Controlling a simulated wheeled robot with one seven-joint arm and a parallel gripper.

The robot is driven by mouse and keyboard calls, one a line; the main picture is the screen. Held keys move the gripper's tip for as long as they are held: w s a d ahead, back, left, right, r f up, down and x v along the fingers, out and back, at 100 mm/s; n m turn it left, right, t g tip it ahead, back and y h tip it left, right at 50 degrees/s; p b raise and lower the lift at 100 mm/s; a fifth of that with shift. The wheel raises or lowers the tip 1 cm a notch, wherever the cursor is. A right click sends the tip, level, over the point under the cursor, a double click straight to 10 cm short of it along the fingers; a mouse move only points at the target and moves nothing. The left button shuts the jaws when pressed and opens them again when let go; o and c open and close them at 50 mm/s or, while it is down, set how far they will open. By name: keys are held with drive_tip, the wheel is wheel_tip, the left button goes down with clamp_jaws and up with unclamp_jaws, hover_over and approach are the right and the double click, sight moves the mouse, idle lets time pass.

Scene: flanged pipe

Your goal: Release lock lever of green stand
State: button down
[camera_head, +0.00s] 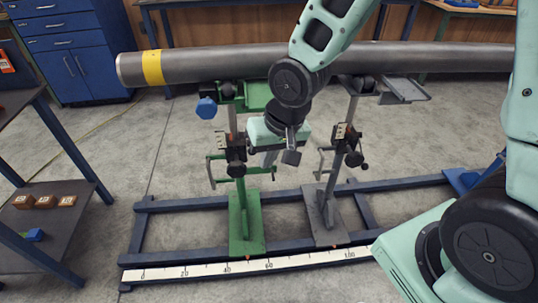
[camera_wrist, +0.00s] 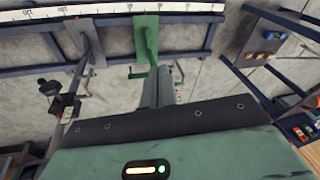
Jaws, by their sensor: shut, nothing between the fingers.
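The green stand (camera_head: 247,222) stands on the blue floor frame under the left part of the pipe. A black clamp with a dark knob (camera_head: 236,154) and a green crank handle (camera_head: 213,172) sit on its post. Which part is the lock lever is hard to tell. My gripper (camera_head: 269,160) is just right of the clamp in the head view, its fingers shut and empty. In the wrist view, the shut fingers (camera_wrist: 159,88) point toward the stand's green base (camera_wrist: 146,42). The stand's clamp is not clear there, and the gripper appears apart from it.
A grey pipe (camera_head: 205,66) with a yellow band lies across the stands. A grey stand (camera_head: 324,213) with its own clamp is close on the right. A white ruler (camera_head: 205,272) runs along the blue frame (camera_head: 175,206). A dark shelf (camera_head: 62,200) stands left; the floor between is clear.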

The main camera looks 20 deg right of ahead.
drive_tip(key=shift+s+a+r+n, duration=0.2)
drive_tip(key=shift+s+r+n, duration=0.1)
drive_tip(key=shift+s+r, duration=0.3)
drive_tip(key=s+a+r+n+g+h+p, duration=0.1)
drive_tip(key=s+a+r+n+g+p, duration=0.1)
drive_tip(key=s+r+n+p, duration=0.2)
drive_tip(key=s+r+n, duration=0.3)
drive_tip(key=s+r, duration=0.5)
drive_tip(key=s, duration=0.3)
drive_tip(key=shift+s+p, duration=0.25)
drive_tip(key=shift+p, duration=0.15)
